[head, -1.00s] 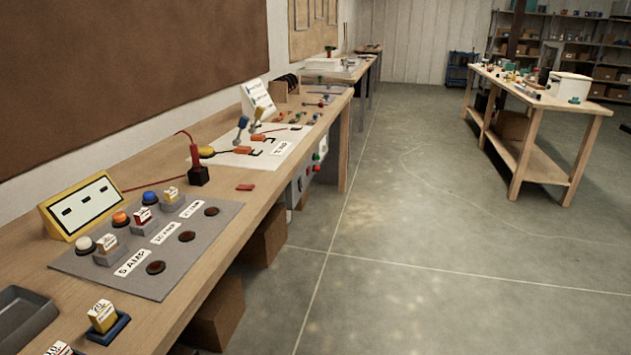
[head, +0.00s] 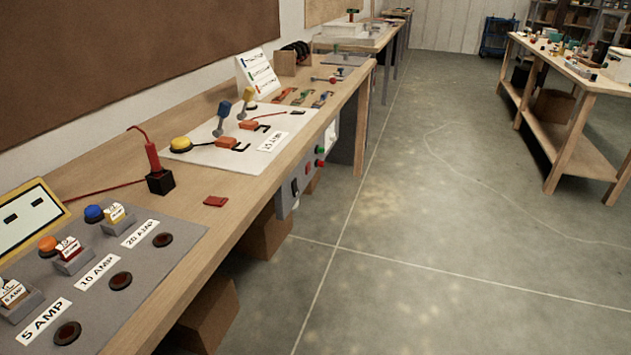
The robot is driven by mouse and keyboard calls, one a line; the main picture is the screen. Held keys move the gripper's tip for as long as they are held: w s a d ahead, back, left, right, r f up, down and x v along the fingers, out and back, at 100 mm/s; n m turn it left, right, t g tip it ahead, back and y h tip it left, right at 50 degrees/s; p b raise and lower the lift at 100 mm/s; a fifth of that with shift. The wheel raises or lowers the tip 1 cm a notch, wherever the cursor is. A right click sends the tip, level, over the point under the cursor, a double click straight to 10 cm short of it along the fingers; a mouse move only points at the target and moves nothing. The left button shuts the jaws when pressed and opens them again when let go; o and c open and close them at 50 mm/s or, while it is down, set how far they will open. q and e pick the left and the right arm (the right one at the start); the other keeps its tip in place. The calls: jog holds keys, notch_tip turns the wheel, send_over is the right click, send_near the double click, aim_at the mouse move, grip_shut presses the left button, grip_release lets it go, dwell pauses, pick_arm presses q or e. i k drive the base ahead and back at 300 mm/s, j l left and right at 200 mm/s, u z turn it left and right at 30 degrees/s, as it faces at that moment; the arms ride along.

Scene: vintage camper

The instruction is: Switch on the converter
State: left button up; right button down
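A grey box (head: 286,204) is mounted on the front of the long bench, below its top edge. It may be the converter, but I cannot read a label on it. Its front carries a dark switch (head: 295,187), a green button (head: 321,150) and red buttons (head: 321,162). A pale panel (head: 331,136) is at its far end. The switch position is too small to tell. Neither of my grippers is in view.
The wooden bench (head: 225,188) runs along the left wall with a grey fuse panel (head: 190,232), a red probe in a black block (head: 160,183) and a white board (head: 215,157). Cardboard boxes (head: 265,235) stand underneath. Open concrete floor (head: 430,240) lies right, before another workbench (head: 570,150).

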aim_at(294, 188)
jog(key=i+l, duration=0.4)
jog(key=i, duration=0.2)
jog(key=i+l, duration=0.4)
jog(key=i, duration=0.2)
jog(key=u, duration=1.5)
